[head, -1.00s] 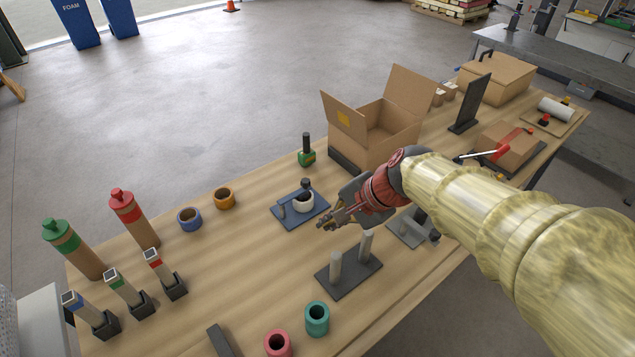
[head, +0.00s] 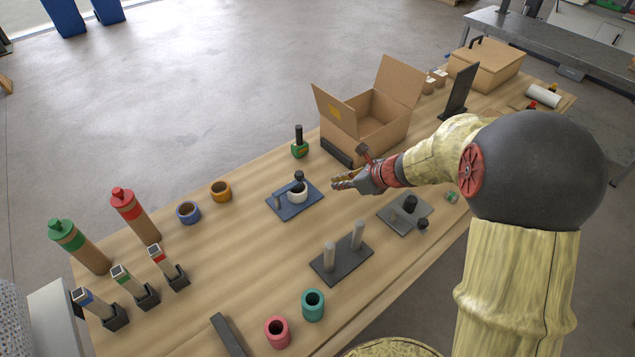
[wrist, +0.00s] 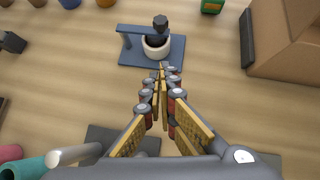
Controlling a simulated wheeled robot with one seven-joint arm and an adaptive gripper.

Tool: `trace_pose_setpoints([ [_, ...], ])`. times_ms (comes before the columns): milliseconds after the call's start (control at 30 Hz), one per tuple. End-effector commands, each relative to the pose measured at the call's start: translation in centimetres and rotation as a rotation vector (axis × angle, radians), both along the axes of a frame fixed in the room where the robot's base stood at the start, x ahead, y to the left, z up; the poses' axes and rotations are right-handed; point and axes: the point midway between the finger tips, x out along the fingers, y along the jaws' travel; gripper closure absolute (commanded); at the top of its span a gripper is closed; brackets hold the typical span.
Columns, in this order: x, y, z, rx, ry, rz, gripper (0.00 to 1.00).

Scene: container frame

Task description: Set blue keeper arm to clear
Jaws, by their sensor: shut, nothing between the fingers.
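The blue keeper fixture (head: 312,198) is a flat blue plate with a short post at its left. It bears a white ring (head: 298,196) with a black knob (head: 299,176) standing in it. My gripper (head: 334,183) is shut and empty, just right of the plate. In the wrist view its fingertips (wrist: 163,72) point at the plate's near edge.
An open cardboard box (head: 372,117) and a green block with a black handle (head: 299,148) stand behind. A dark plate with two grey posts (head: 341,258) and a grey fixture (head: 405,214) are in front. Blue (head: 188,212) and orange (head: 221,191) rings lie left.

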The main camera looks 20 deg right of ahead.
Motion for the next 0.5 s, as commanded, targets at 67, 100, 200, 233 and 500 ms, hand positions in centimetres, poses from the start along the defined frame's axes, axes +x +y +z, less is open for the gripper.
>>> trace_pose_setpoints([
  [67, 0.3, 0.3, -0.6, 0.001, 0.001, 0.001, 1.0],
  [100, 0.6, 0.5, -0.9, 0.001, 0.001, 0.001, 1.0],
  [200, 1.5, 1.2, -2.2, 0.001, 0.002, 0.004, 1.0],
  [233, 1.8, 1.4, -2.6, 0.001, 0.003, 0.004, 1.0],
  [500, 5.0, 3.5, -6.4, 0.001, 0.002, 0.004, 1.0],
])
